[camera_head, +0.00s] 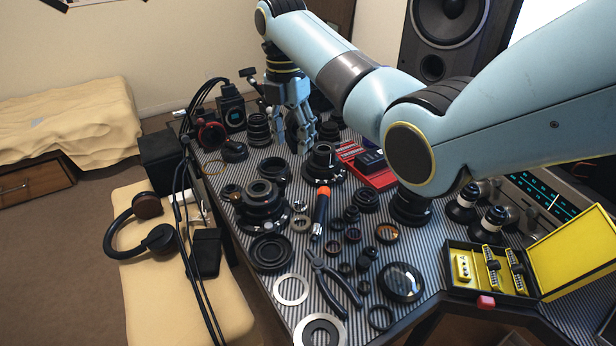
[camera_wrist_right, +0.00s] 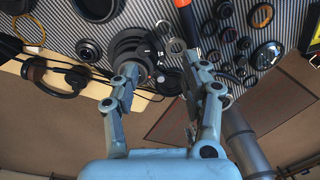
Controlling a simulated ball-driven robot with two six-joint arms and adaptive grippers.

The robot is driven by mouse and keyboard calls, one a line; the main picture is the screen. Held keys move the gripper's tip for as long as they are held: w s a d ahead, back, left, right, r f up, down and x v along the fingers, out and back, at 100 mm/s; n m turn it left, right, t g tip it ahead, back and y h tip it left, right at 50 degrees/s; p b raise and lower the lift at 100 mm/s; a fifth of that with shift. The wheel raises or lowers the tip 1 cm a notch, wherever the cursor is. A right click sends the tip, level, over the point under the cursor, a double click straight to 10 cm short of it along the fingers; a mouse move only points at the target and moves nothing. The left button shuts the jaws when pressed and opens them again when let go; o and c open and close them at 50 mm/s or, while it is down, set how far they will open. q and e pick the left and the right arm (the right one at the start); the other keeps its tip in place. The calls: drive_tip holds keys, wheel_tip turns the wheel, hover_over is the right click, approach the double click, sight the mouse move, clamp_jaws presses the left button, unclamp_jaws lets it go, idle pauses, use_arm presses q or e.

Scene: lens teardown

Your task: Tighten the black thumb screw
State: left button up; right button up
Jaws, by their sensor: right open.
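My right gripper (camera_head: 293,143) reaches down over the far part of the striped table in the head view. Its fingers are spread, with nothing held between them. In the right wrist view the gripper (camera_wrist_right: 163,70) is also open, with a stepped black lens assembly (camera_wrist_right: 128,46) behind and between its fingers. I cannot pick out the black thumb screw with certainty among the many small black parts. My left gripper is not in view.
Lens parts, pliers (camera_head: 333,281) and an orange-tipped screwdriver (camera_head: 320,212) crowd the striped table (camera_head: 357,328). A yellow-lined case (camera_head: 575,255) stands open at right. Headphones (camera_head: 140,229) and cables lie at left. A black lens (camera_head: 258,130) stands close beside my right gripper.

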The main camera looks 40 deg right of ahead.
sight(282, 178)
drive_tip(key=f, duration=0.3)
drive_tip(key=w+a+f+b, duration=0.1)
drive_tip(key=f, duration=0.2)
drive_tip(key=a+f+b, duration=0.1)
drive_tip(key=f, duration=0.2)
drive_tip(key=shift+w+f, duration=0.25)
drive_tip(key=shift+c, duration=0.3)
clamp_jaws()
